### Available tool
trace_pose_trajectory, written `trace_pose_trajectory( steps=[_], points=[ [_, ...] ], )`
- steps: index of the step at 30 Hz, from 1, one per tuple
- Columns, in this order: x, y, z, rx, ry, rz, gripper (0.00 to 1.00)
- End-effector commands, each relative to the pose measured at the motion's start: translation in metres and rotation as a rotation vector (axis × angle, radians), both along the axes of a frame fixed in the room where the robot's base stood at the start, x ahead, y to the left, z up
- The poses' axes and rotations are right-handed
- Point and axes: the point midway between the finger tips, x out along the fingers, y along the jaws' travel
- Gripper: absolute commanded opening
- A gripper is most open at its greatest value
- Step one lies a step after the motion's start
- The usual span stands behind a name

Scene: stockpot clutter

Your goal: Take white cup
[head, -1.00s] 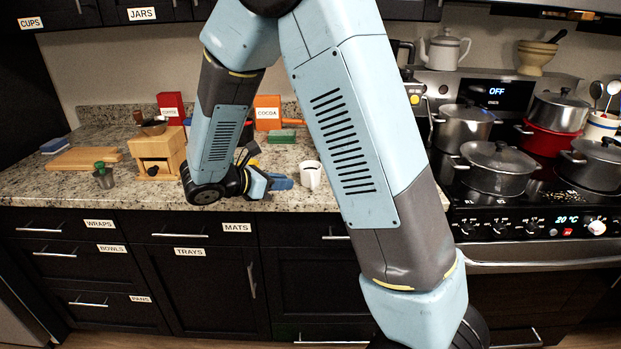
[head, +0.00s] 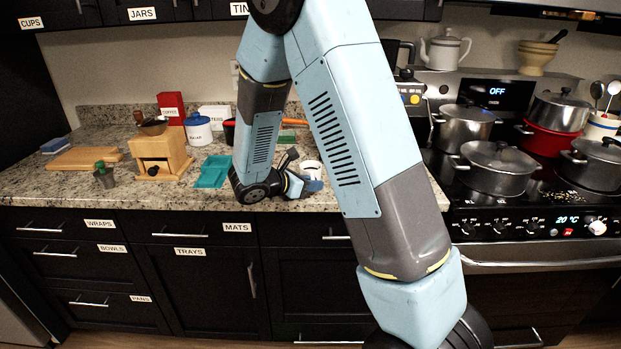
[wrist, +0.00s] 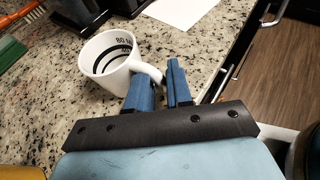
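The white cup (head: 311,172) stands upright near the counter's front edge, partly covered by my gripper (head: 303,185) in the head view. The wrist view shows the cup (wrist: 108,64) with dark rings and lettering inside its wall, its handle pointing toward my fingers. My gripper (wrist: 158,74) has two blue fingers with a gap between them. The handle's outer end is at the mouth of that gap, close to the left finger. I cannot tell whether they touch. No grip on the cup shows.
A teal tray (head: 212,172), a white lidded jar (head: 198,131) and a wooden grinder (head: 160,154) stand left of my arm. The stove with several pots (head: 497,170) is at right. In the wrist view, a white sheet (wrist: 180,10) and the counter edge lie beyond.

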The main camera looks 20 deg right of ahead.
Motion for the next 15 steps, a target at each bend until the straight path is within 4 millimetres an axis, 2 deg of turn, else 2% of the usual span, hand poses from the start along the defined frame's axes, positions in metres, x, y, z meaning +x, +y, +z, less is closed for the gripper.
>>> trace_pose_trajectory(
  steps=[8, 14, 15],
  points=[
    [0.0015, -0.0039, -0.0019, 0.000, 0.000, 0.001, 0.19],
    [0.0015, -0.0040, -0.0019, 0.000, 0.000, 0.000, 0.00],
    [0.0015, -0.0040, -0.0019, 0.000, 0.000, 0.000, 0.00]
  ],
)
